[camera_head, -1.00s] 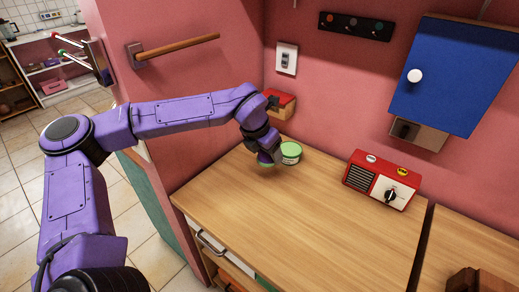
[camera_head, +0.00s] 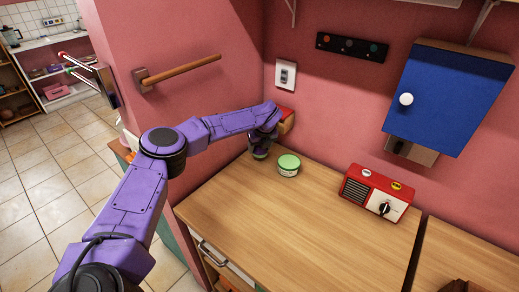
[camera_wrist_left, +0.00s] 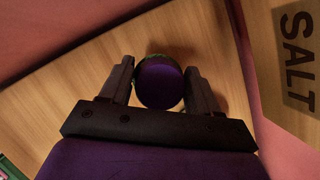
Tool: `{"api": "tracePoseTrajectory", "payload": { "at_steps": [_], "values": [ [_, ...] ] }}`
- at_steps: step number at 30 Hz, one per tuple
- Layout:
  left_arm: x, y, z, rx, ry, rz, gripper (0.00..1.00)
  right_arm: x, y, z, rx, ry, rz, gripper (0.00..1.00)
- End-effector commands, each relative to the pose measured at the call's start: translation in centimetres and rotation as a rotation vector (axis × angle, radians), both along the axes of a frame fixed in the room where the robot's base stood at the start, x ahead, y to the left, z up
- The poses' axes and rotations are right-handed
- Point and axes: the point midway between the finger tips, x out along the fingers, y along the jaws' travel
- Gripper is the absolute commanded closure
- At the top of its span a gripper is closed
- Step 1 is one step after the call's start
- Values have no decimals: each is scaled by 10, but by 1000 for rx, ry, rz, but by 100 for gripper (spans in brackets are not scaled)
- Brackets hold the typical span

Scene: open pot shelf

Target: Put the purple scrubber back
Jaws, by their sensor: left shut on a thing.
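The purple scrubber (camera_wrist_left: 160,84) shows in the left wrist view as a round, dark purple top with a little green at its far edge. My left gripper (camera_wrist_left: 158,90) is shut on it, one finger on each side. In the head view my left gripper (camera_head: 262,146) is at the back left corner of the wooden counter, left of and behind a green-lidded tub (camera_head: 288,165). The scrubber is mostly hidden there by the gripper. I cannot tell whether it touches the counter. My right gripper is not in view.
A wooden salt box (camera_wrist_left: 298,62) with a red lid (camera_head: 285,112) is on the wall close beside my left gripper. A red radio (camera_head: 377,192) stands at the counter's back right. A blue cabinet (camera_head: 450,95) hangs above. The counter's middle (camera_head: 270,220) is clear.

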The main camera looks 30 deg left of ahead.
Motion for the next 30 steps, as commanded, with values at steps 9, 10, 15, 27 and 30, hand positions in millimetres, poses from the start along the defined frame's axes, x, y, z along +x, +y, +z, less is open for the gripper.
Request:
{"api": "tracePoseTrajectory", "payload": {
  "at_steps": [9,10,15,27,30],
  "values": [
    [5,4,-38,-1,2,-1,67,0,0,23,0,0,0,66],
    [5,4,-39,0,1,0,67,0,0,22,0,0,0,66],
    [5,4,-40,0,0,0,67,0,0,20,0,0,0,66],
    [5,4,-41,-1,0,1,13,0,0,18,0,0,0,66],
    [5,4,-40,-1,0,1,13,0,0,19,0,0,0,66]
  ]
}}
